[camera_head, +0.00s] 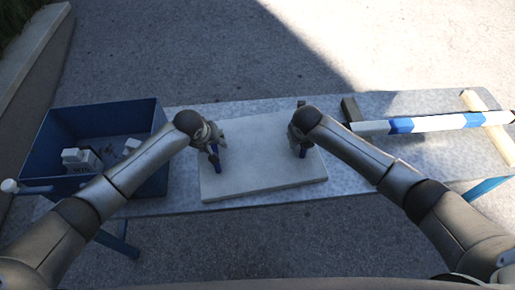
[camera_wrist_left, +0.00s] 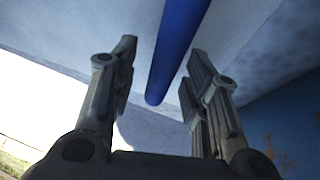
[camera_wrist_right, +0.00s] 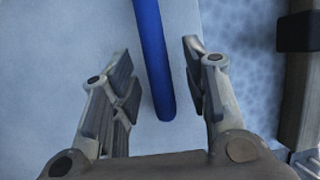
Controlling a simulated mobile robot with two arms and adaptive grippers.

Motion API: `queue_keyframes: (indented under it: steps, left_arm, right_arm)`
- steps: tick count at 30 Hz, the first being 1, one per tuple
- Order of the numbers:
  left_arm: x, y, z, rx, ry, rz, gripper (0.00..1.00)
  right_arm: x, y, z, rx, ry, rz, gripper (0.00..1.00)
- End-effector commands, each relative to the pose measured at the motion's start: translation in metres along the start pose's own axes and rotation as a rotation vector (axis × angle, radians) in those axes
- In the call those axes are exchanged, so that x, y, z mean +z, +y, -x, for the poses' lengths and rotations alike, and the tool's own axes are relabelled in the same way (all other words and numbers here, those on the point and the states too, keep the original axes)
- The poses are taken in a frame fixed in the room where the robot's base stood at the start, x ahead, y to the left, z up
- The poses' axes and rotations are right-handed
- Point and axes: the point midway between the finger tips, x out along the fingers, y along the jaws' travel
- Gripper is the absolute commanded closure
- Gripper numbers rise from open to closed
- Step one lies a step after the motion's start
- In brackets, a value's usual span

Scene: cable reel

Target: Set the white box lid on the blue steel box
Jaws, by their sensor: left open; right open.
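The white box lid (camera_head: 258,165) lies flat on the table in the middle of the head view, with a blue handle near each side. The blue steel box (camera_head: 108,119) is open-topped, at the left end of the table. My left gripper (camera_head: 214,146) is open over the lid's left handle (camera_head: 216,161); in the left wrist view the blue handle (camera_wrist_left: 177,50) runs between the spread fingers. My right gripper (camera_head: 299,139) is open at the lid's right handle (camera_head: 303,152); in the right wrist view that handle (camera_wrist_right: 153,60) is between the fingers. I see no finger closed on either handle.
Grey-white blocks (camera_head: 82,160) lie inside the box. A blue-and-white striped bar (camera_head: 430,123) lies across the right part of the grey table (camera_head: 408,103), resting near a dark block (camera_head: 351,109) and a pale wooden strip (camera_head: 490,120). Some table is clear behind the lid.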

Motion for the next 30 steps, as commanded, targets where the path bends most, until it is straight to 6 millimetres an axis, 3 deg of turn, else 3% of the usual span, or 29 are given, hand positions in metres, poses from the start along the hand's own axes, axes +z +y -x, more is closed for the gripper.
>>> queue_keyframes:
  steps: [13,23,30]
  left_arm:
    - [-0.0001,0.0000,-0.0070,0.000,0.001,-0.001,0.57]
    - [-0.0001,0.0000,-0.0068,0.000,0.001,-0.001,1.00]
    - [0.0000,0.0002,-0.0068,0.001,0.001,-0.001,1.00]
  right_arm:
    - [-0.0002,0.0004,-0.0071,0.001,0.000,0.001,0.57]
    - [-0.0002,0.0003,-0.0069,0.000,0.000,0.001,1.00]
    - [-0.0002,0.0004,-0.0069,0.001,0.000,0.001,1.00]
